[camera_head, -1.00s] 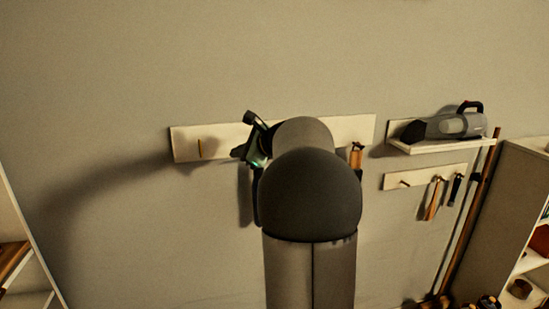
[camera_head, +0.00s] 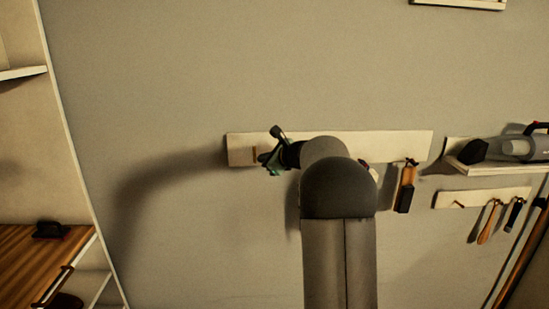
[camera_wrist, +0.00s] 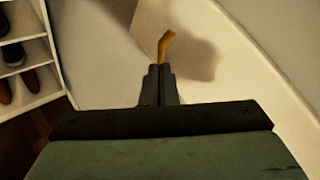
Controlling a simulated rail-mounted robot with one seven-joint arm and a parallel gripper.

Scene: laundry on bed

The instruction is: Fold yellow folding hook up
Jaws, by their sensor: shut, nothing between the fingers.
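The yellow folding hook (camera_head: 254,155) is a small upright strip near the left end of the pale wall board (camera_head: 390,144). In the wrist view the hook (camera_wrist: 165,46) shows just beyond my fingertips, its top end bent to the right. Its lower part is hidden behind the fingers, so I cannot tell whether they touch it. My gripper (camera_wrist: 160,72) is shut and empty. In the head view my gripper (camera_head: 266,158) is just right of the hook, close to the board.
Tools hang at the board's right, including an orange-handled one (camera_head: 405,186). A shelf (camera_head: 505,170) with a grey handheld vacuum and a lower rack (camera_head: 478,199) are further right. A shelving unit (camera_head: 75,265) stands at the left. The wall between is clear.

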